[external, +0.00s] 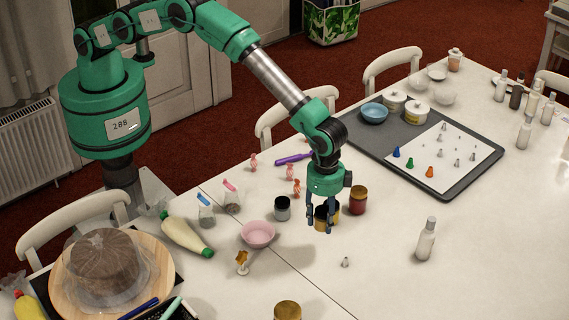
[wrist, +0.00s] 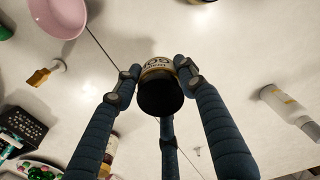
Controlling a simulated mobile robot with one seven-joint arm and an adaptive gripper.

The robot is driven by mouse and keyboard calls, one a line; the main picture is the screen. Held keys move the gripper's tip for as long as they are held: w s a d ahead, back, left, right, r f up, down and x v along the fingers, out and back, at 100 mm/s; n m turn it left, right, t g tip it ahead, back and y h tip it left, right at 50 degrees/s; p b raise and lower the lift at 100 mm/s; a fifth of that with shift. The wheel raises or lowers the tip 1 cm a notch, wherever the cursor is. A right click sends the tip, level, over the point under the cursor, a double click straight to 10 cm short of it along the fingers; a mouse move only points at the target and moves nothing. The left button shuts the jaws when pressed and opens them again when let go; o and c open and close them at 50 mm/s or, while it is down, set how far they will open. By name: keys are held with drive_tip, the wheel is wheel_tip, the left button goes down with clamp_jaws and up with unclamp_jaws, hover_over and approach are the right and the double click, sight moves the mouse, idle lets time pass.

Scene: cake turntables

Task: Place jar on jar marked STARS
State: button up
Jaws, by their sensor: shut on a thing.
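My gripper (external: 320,229) is shut on a dark jar (external: 321,214) with a yellowish band, near the middle of the table. In the wrist view the fingers of my gripper (wrist: 157,82) close around this jar (wrist: 160,97), whose dark end faces the camera. Its label shows partly and upside down. I cannot tell whether it touches the table. A red jar with a gold lid (external: 358,201) stands just right of my gripper. A gold-lidded jar (external: 287,311) is cut off at the front edge. A small dark-topped jar (external: 282,208) stands to the left. No label reading STARS is legible.
A pink bowl (external: 258,234) and a brush (external: 242,263) lie to the left. A white bottle (external: 426,240) stands to the right, and a small nozzle (external: 345,262) lies in front. A grey tray (external: 460,188) is behind. The front right of the table is mostly clear.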

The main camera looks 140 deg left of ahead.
drive_tip(key=s+a+r+n+p, duration=0.1)
drive_tip(key=s+a+n+p, duration=0.1)
drive_tip(key=s+n, duration=0.6)
drive_tip(key=s+a+r+n+p, duration=0.1)
drive_tip(key=s+a+n+p, duration=0.1)
drive_tip(key=s+n, duration=0.7)
drive_tip(key=s+a, duration=0.1)
drive_tip(key=s, duration=0.4)
drive_tip(key=shift+a+r+p, duration=0.3)
drive_tip(key=shift+a+r, duration=0.05)
drive_tip(key=shift+a, duration=0.05)
drive_tip(key=w+a, duration=0.1)
drive_tip(key=w, duration=0.4)
drive_tip(key=w+a+f, duration=0.1)
drive_tip(key=w+a, duration=0.1)
drive_tip(key=w, duration=0.3)
drive_tip(key=w+a, duration=0.2)
drive_tip(key=w, duration=0.3)
drive_tip(key=shift+a+f, duration=0.15)
drive_tip(key=shift+f, duration=0.1)
drive_tip(key=shift+f, duration=0.1)
drive_tip(key=shift+f+p, duration=0.3)
drive_tip(key=shift+f, duration=1.35)
drive_tip(key=shift+f, duration=0.2)
